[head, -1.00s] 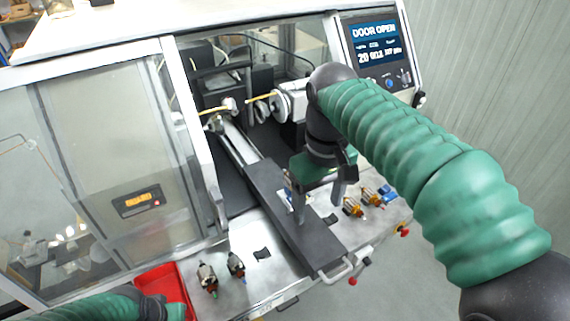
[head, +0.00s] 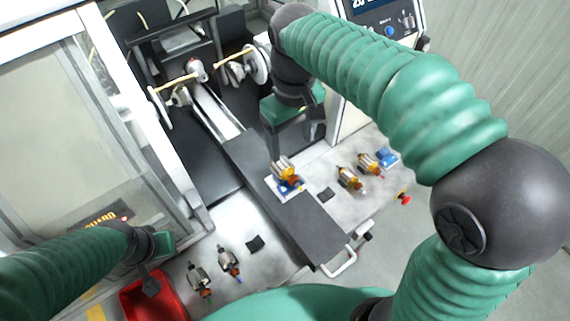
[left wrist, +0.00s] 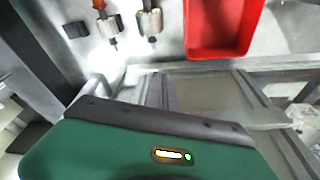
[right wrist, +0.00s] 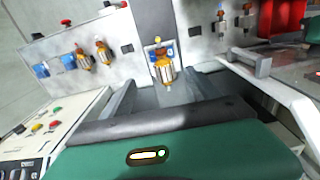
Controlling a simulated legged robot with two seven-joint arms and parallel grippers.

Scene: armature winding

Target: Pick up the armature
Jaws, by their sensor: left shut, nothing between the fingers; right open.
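One armature with copper windings (head: 284,167) sits on a small blue-and-white holder (head: 291,187) on the dark slide (head: 262,179). The right wrist view shows this armature (right wrist: 163,68) ahead of the gripper. My right gripper (head: 294,140) is open and empty, on the machine side of that armature and apart from it. Two more copper-wound armatures (head: 350,178) (head: 368,163) stand on the bench to the right. Two silver armatures without copper (head: 199,279) (head: 229,262) stand at the front left. My left gripper (head: 150,286) is shut and empty by the red bin.
The red bin (head: 133,308) is at the front left; it also shows in the left wrist view (left wrist: 222,30). The winding machine's spindles (head: 240,68) and side door frame stand behind. A slide handle (head: 341,263) and red knob (head: 404,198) are at the front.

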